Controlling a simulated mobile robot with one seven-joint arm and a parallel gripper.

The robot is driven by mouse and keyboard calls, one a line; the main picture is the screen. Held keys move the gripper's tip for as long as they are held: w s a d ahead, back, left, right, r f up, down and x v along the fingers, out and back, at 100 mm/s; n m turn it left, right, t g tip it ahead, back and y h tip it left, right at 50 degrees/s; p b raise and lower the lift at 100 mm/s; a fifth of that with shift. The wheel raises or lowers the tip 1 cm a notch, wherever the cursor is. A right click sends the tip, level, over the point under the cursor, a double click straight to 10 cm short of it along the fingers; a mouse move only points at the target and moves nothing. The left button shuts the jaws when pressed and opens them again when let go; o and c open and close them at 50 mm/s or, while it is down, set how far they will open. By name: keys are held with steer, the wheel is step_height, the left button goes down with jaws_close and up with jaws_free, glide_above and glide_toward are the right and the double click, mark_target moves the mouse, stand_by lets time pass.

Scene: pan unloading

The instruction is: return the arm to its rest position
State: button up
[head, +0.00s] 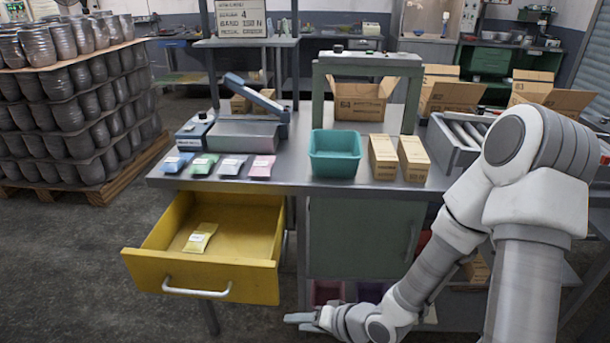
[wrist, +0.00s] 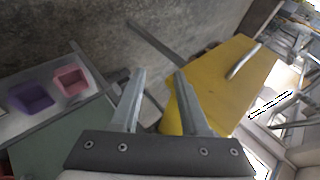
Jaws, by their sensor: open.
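My gripper (head: 300,319) is low in front of the workbench, below and to the right of the open yellow drawer (head: 215,285). In the wrist view my gripper (wrist: 160,75) has its two fingers apart with nothing between them. The outside of the yellow drawer (wrist: 215,85) shows just right of the fingers there; I cannot tell whether they touch. My arm reaches down from the right side of the head view. A yellow packet (head: 200,238) with a white label lies inside the drawer.
The workbench (head: 300,190) carries several coloured packets, a teal bin (head: 335,153), two small cartons (head: 398,157) and a sealing machine (head: 240,125). A purple bin (wrist: 32,97) and a pink bin (wrist: 70,80) sit on the lower shelf. Open floor lies left of the drawer.

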steer(key=w+d+r+n+h, duration=0.2)
steer(key=d+r+h, duration=0.7)
steer(key=d+r, duration=0.55)
steer(key=s+r, duration=1.4)
step_height(320, 180, up, 13)
steer(key=p, duration=1.2)
steer(key=shift+s+y+p, duration=0.3)
steer(key=shift+p, duration=0.05)
